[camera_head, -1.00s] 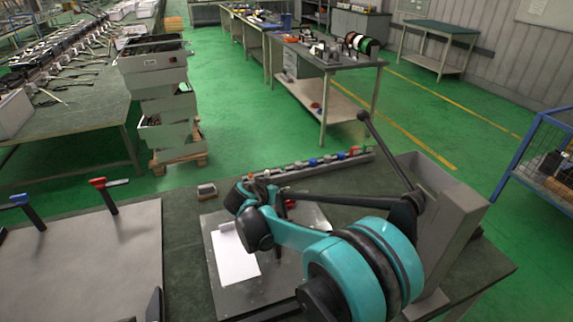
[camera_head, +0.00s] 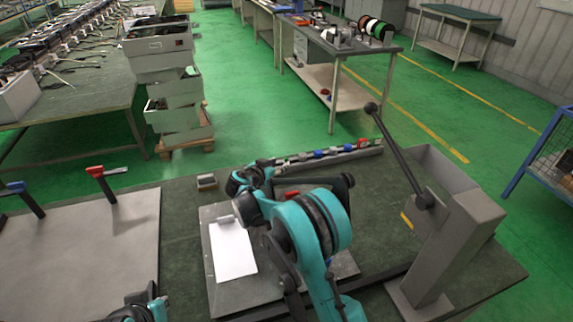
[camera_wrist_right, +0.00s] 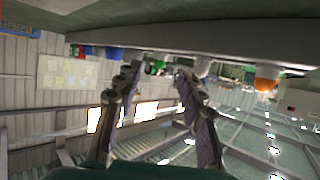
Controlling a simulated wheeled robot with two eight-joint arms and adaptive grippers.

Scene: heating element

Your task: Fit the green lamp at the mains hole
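A row of small coloured parts on a rail (camera_head: 375,149) runs along the back of the bench. In the right wrist view a green part (camera_wrist_right: 157,67), which looks like the green lamp, sits in this row between white, blue and orange parts. My right gripper (camera_wrist_right: 158,74) is open, its two fingers apart, with the green part in line with the gap and seemingly not gripped. In the head view this gripper (camera_head: 266,168) is near the rail's left end, mostly hidden by my arm. My left gripper (camera_head: 145,308) shows only partly at the bottom edge. The mains hole cannot be made out.
A metal plate with a white sheet (camera_head: 233,250) lies under my right arm. A grey lever stand (camera_head: 455,240) and an open grey bin (camera_head: 440,168) stand at right. Red (camera_head: 103,182) and blue (camera_head: 27,197) handled clamps are at left.

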